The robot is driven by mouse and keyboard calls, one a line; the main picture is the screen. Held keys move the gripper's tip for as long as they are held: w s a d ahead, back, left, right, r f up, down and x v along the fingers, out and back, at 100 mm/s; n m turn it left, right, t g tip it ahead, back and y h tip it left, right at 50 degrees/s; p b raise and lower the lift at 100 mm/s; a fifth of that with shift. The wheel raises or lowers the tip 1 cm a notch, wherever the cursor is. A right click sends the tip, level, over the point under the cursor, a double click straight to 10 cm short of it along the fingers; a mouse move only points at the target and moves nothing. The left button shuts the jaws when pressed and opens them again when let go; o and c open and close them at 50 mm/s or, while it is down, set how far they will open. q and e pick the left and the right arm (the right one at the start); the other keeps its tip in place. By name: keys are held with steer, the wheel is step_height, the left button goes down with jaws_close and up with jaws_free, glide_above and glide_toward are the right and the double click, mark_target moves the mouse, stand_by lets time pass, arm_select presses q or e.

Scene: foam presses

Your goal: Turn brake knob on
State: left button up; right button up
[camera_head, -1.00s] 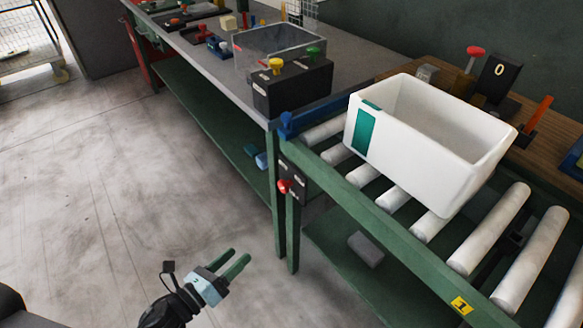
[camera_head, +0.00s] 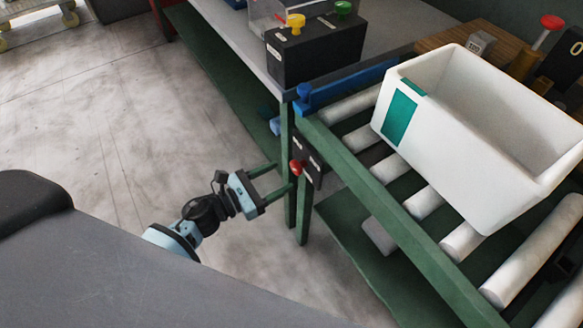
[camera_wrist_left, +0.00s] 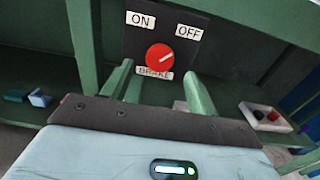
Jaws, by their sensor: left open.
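The red brake knob (camera_head: 296,168) sits on a dark panel (camera_head: 313,166) on the green leg at the conveyor's corner. In the left wrist view the round knob (camera_wrist_left: 159,57) is between an ON label (camera_wrist_left: 140,19) at upper left and an OFF label (camera_wrist_left: 188,32) at upper right. A BRAKE label (camera_wrist_left: 154,73) is below it. The knob's white mark points up and right, towards OFF. My left gripper (camera_head: 282,175) is open, its green fingers pointing at the knob, one to each side in the wrist view. Contact cannot be told. My right gripper is not in view.
A white bin (camera_head: 455,150) with a green label stands on the conveyor rollers (camera_head: 425,203). The green rail (camera_head: 400,215) runs beside it. A black box with yellow and green buttons (camera_head: 318,52) is on the bench. Floor left of the leg is clear.

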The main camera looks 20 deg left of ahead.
mark_target(293, 170)
arm_select(q)
steer(key=x, duration=0.4)
steer(key=shift+w+d, duration=0.3)
steer(key=shift+w, duration=0.05)
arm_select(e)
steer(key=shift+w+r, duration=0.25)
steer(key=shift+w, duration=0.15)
arm_select(q)
steer(key=c, duration=1)
